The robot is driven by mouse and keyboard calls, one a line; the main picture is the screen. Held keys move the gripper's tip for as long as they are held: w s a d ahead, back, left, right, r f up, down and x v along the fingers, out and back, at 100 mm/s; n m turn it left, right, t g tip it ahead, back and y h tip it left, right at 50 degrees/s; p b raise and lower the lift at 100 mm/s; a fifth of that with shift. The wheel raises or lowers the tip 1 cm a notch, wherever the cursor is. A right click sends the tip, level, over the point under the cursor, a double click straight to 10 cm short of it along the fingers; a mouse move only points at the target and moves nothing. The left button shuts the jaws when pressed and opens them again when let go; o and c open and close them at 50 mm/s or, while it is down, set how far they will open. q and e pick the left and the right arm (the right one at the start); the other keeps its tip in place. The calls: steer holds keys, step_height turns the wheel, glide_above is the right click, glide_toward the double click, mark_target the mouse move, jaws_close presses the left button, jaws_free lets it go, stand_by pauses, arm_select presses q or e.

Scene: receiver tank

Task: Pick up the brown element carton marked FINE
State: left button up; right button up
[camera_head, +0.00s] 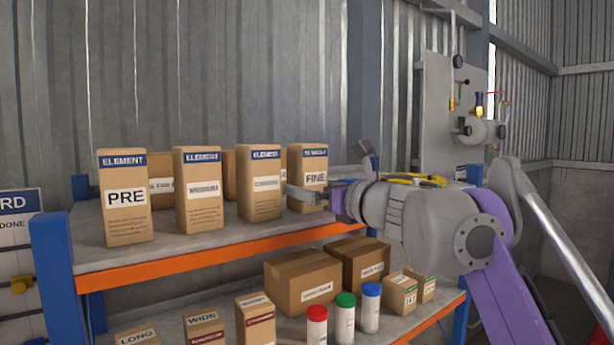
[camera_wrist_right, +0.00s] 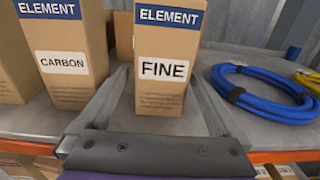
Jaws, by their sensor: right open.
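The brown FINE carton (camera_head: 310,165) stands upright at the right end of the carton row on the upper shelf. It has a blue ELEMENT band and a white label. In the right wrist view the FINE carton (camera_wrist_right: 165,60) stands between the two fingers of my right gripper (camera_wrist_right: 158,105). The fingers are open, one on each side of it, and I cannot tell whether either touches. In the head view my right gripper (camera_head: 305,192) reaches in from the right at the carton's lower part. My left gripper is not in view.
The CARBON carton (camera_wrist_right: 62,60) stands close to the left of the FINE carton. PRE (camera_head: 126,210) and another element carton (camera_head: 199,200) stand further left. A coiled blue hose (camera_wrist_right: 262,95) lies to the right on the shelf. The lower shelf holds boxes and capped tubes (camera_head: 345,315).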

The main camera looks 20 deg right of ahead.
steer(key=shift+x, duration=1.15)
steer(key=shift+w, duration=0.35)
steer(key=shift+s, duration=0.25)
steer(key=c, duration=0.4)
steer(key=shift+w, duration=0.1)
steer(key=c, duration=1.1)
